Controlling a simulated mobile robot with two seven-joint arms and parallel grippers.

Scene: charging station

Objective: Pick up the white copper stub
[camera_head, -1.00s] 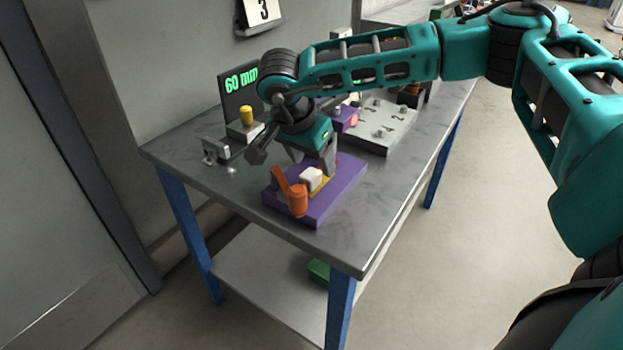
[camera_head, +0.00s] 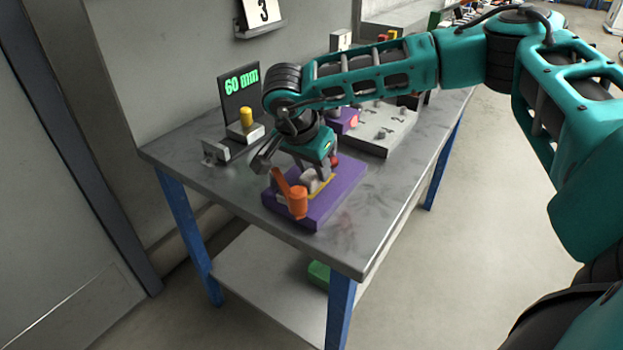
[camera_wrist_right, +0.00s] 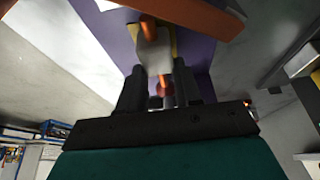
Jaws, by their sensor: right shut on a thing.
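The white copper stub, a pale block with copper-coloured ends (camera_wrist_right: 155,48), shows between my right gripper's fingers in the right wrist view. In the head view its pale body (camera_head: 309,182) is partly hidden by the fingers. It is at the purple fixture (camera_head: 340,190), over a yellow part and beside an orange lever (camera_head: 297,202). My right gripper (camera_head: 316,175) points down and is shut on the stub. In the wrist view its dark fingers (camera_wrist_right: 160,88) stand either side of it. I cannot tell whether the stub touches the fixture. My left gripper is not in view.
The fixture stands near the front edge of the grey metal table (camera_head: 360,235). Behind are a 60 mm display (camera_head: 241,86), a yellow knob (camera_head: 246,117), a small metal bracket (camera_head: 216,151) and a pale numbered plate (camera_head: 385,130). The table's right front is clear.

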